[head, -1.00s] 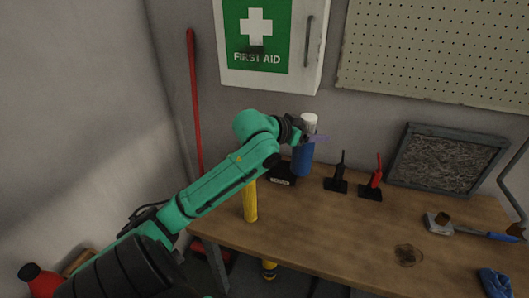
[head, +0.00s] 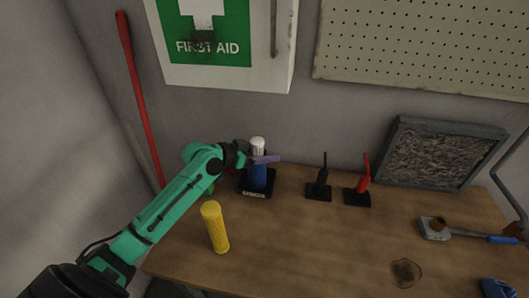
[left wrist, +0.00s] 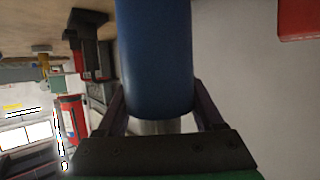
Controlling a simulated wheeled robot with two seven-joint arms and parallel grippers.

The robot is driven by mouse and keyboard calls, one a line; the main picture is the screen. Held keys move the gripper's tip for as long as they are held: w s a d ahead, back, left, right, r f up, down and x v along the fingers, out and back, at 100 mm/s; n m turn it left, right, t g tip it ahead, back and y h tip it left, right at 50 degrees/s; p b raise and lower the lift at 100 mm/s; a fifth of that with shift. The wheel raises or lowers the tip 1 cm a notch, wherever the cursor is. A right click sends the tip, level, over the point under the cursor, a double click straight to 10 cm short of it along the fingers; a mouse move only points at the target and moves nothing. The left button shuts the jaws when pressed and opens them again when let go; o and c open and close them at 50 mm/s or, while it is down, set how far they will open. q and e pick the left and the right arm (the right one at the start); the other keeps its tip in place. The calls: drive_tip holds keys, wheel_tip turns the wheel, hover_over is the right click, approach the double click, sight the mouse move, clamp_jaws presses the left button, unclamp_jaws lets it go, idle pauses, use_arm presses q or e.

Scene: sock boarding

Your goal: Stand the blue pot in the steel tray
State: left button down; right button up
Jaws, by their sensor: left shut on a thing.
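The blue pot (head: 258,175), a tall blue cylinder with a white top, is upright in my left gripper (head: 262,159). In the left wrist view the blue pot (left wrist: 155,60) fills the space between the two fingers (left wrist: 160,115). In the head view its lower end lines up with a black, labelled base (head: 254,193) at the back left of the bench. I cannot tell whether it rests on that base or hangs just above it. I can make out no steel tray. My right gripper is not in view.
A yellow cylinder (head: 215,228) stands on the wooden bench (head: 310,240) near my left arm. A black tool (head: 320,180) and a red tool (head: 361,185) stand on black bases to the right. A framed grey panel (head: 440,153) leans at the back. The bench middle is clear.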

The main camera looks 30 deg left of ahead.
use_arm(q)
drive_tip(key=shift+f, duration=0.1)
unclamp_jaws()
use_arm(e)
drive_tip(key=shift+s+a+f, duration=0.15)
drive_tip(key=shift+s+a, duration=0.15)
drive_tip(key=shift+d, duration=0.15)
use_arm(q)
drive_tip(key=shift+s+a+r, duration=0.1)
drive_tip(key=shift+s+r, duration=0.05)
drive_tip(key=shift+r, duration=0.05)
drive_tip(key=b+v, duration=0.1)
drive_tip(key=v, duration=1)
drive_tip(key=shift+s+a+r+b, duration=0.1)
drive_tip(key=shift+s+r+b, duration=0.05)
drive_tip(key=shift+s+b, duration=0.2)
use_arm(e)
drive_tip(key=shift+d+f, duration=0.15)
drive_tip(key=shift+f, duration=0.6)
